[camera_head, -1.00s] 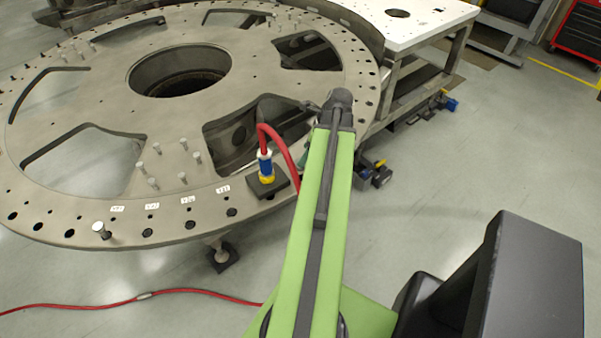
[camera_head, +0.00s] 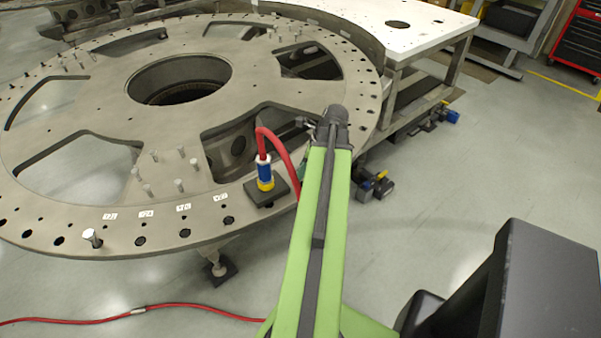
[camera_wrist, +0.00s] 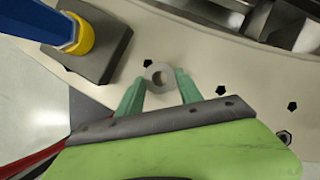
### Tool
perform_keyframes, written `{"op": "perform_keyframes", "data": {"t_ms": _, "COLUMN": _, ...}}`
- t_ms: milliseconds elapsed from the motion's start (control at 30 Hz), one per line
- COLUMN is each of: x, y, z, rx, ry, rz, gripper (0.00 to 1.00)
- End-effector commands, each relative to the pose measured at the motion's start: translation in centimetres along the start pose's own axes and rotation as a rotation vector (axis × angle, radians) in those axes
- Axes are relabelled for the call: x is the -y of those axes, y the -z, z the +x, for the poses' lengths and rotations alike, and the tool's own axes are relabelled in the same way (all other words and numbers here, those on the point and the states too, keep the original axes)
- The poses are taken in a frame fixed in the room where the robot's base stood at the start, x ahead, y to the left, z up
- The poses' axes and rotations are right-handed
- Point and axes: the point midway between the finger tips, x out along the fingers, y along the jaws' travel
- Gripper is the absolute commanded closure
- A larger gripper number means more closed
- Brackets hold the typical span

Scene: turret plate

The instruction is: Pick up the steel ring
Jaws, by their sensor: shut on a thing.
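The steel ring (camera_wrist: 149,73) is a small flat grey washer with a round hole. In the wrist view it sits between the tips of two green fingers. My gripper (camera_wrist: 160,82) is shut on it, one finger at each side. The pale turret plate (camera_wrist: 215,75) lies behind the ring; I cannot tell whether the ring touches it. In the head view my arm hides the ring and most of my gripper, near the right rim of the turret plate (camera_head: 75,195).
A blue and yellow connector (camera_head: 264,172) with a red cable stands on a dark block (camera_head: 282,190) beside my arm. Several short pins rise from the plate. A white-topped table (camera_head: 370,22) adjoins it. The floor at right is mostly clear.

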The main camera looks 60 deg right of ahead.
Motion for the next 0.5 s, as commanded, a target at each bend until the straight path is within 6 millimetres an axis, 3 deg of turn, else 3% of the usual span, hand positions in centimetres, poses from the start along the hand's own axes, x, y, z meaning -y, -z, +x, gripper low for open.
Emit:
{"op": "perform_keyframes", "data": {"t_ms": 33, "x": 0.00, "y": 0.02, "z": 0.00, "rx": 0.000, "ry": 0.000, "rz": 0.000, "gripper": 0.76}}
{"op": "perform_keyframes", "data": {"t_ms": 200, "x": 0.00, "y": 0.04, "z": 0.00, "rx": 0.000, "ry": 0.000, "rz": 0.000, "gripper": 0.99}}
{"op": "perform_keyframes", "data": {"t_ms": 500, "x": 0.01, "y": 0.03, "z": -0.11, "rx": 0.000, "ry": 0.000, "rz": 0.001, "gripper": 1.00}}
